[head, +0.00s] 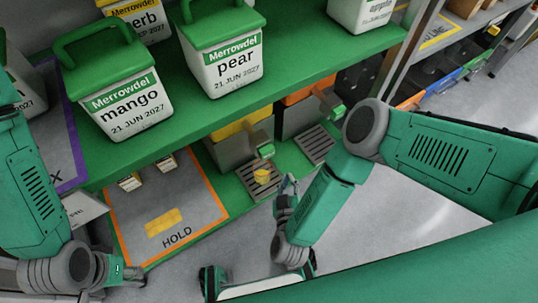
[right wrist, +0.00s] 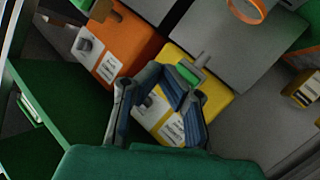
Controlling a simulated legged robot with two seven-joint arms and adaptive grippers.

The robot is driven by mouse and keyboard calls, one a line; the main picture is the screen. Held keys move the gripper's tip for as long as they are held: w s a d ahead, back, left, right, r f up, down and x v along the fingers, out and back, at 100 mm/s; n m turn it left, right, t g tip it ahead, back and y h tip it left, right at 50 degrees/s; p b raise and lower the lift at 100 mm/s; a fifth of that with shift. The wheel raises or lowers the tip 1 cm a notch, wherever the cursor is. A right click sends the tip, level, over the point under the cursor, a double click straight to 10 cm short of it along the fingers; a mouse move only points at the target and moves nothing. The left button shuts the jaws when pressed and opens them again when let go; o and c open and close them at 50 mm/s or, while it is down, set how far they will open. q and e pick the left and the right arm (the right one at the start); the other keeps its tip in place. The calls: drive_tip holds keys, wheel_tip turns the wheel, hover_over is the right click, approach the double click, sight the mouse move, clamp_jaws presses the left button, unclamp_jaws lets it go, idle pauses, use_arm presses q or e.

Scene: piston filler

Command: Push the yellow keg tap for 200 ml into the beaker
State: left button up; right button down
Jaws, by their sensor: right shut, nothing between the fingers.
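The yellow keg (head: 236,128) stands under the green shelf in the head view; it also shows in the right wrist view (right wrist: 222,98). Its tap (head: 265,151) has a green end and juts out at the front. A small beaker (head: 262,176) with yellow in it stands below the tap on a slotted drip tray (head: 256,192). My right gripper (head: 288,186) is shut and empty, just right of the beaker. In the right wrist view its fingers (right wrist: 160,73) are beside the tap (right wrist: 190,72); contact is unclear. My left gripper (head: 122,274) is low at the left, its fingers unclear.
An orange keg (head: 298,96) stands right of the yellow one, with its own drip tray (head: 316,145). The green shelf (head: 200,125) overhangs and carries labelled tubs, among them mango (head: 125,108) and pear (head: 225,62). An orange-edged HOLD mat (head: 165,235) lies left of the kegs.

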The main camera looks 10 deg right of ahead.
sight(274, 153)
drive_tip(key=w+a+b, duration=0.2)
drive_tip(key=w, duration=0.4)
drive_tip(key=shift+a, duration=0.2)
drive_tip(key=shift+w, duration=0.15)
idle(1.1)
drive_tip(key=shift+w+a, duration=0.15)
drive_tip(key=shift+w, duration=0.15)
